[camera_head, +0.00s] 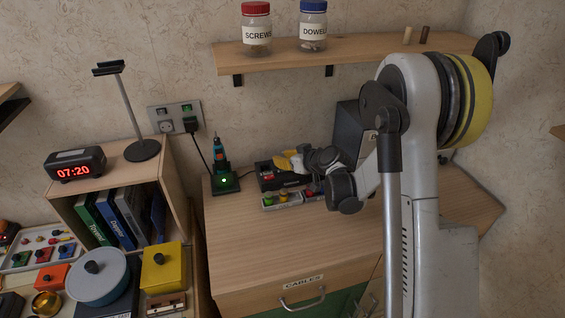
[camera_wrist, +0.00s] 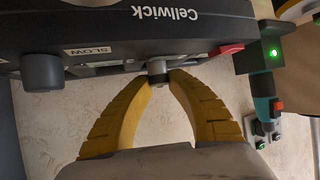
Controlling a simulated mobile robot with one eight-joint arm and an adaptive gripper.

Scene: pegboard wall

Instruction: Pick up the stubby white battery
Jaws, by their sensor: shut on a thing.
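My gripper has yellow fingers (camera_wrist: 160,80), and their tips close on a small, short grey-white cylinder (camera_wrist: 158,69) at the front of the black Cellwick device (camera_wrist: 120,33). I cannot tell for sure whether this piece is the stubby white battery or a part of the device. In the head view my gripper (camera_head: 286,161) is at the same black device (camera_head: 266,176) on the wooden cabinet top. My wrist hides part of that area. A pale tray (camera_head: 268,207) with several small coloured pieces lies in front of the device.
A teal and black tool (camera_head: 219,158) stands in a base with a green light, left of the device. A dark box (camera_head: 347,133) stands behind my wrist. A shelf (camera_head: 345,50) with jars hangs above. The front cabinet top (camera_head: 300,250) is clear.

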